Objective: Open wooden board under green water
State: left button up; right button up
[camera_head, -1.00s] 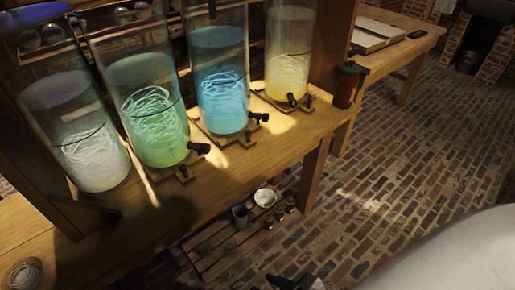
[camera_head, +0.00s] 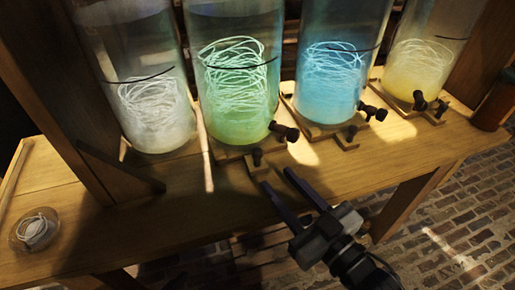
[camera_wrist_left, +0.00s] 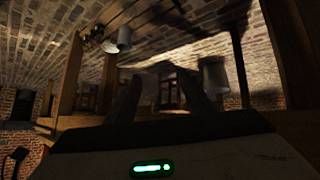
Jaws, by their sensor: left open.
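The jar of green water (camera_head: 238,105) stands on the wooden table in the head view, with a dark tap low on its front right. Under it a small wooden board (camera_head: 231,153) sticks out, with a dark knob (camera_head: 257,157) at its front. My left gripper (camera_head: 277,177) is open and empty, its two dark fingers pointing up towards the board. The fingertips lie just below and right of the knob in the picture; whether they touch it I cannot tell. The left wrist view shows the dark fingers (camera_wrist_left: 160,90) apart with nothing between them. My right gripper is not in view.
Jars of white (camera_head: 155,110), blue (camera_head: 333,85) and yellow (camera_head: 415,70) water flank the green one. The blue and yellow jars have similar boards and taps. A wooden post and brace stand left. A round dish (camera_head: 37,230) holds pale cord. Brick floor is right of the table.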

aim_at(260, 162)
jog(key=b+x, duration=0.1)
jog(key=x, duration=0.8)
jog(key=shift+a, duration=0.15)
grip_shut()
